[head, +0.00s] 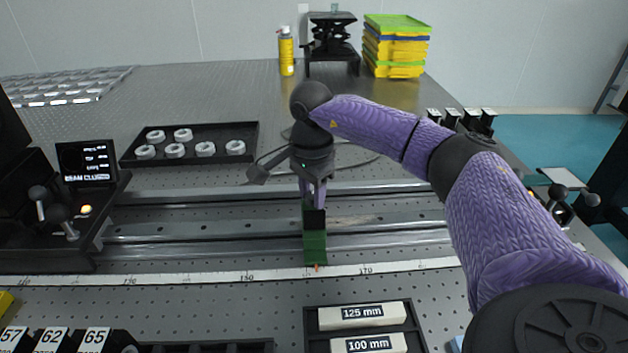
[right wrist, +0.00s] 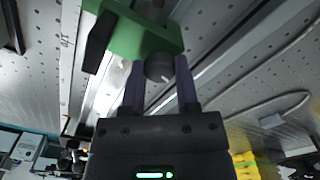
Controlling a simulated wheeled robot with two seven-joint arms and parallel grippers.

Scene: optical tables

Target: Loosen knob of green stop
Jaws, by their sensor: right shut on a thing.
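The green stop (head: 315,246) sits on the rail (head: 200,237) in the middle of the head view, above the white scale strip. Its small orange pointer is at the strip. In the right wrist view the green stop (right wrist: 142,35) is at the top, with a dark round knob (right wrist: 160,67) on its side. My right gripper (head: 314,203) comes down from above and behind the stop. In the right wrist view my right gripper (right wrist: 160,80) is shut on the knob, one finger on each side. My left gripper is in neither view.
A black tray (head: 248,130) with several white rings lies behind the rail on the left. A display box (head: 87,163) with levers stands at the left end. A holder (head: 312,345) with white blocks marked 125 mm and 100 mm is in front. Numbered blocks are front left.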

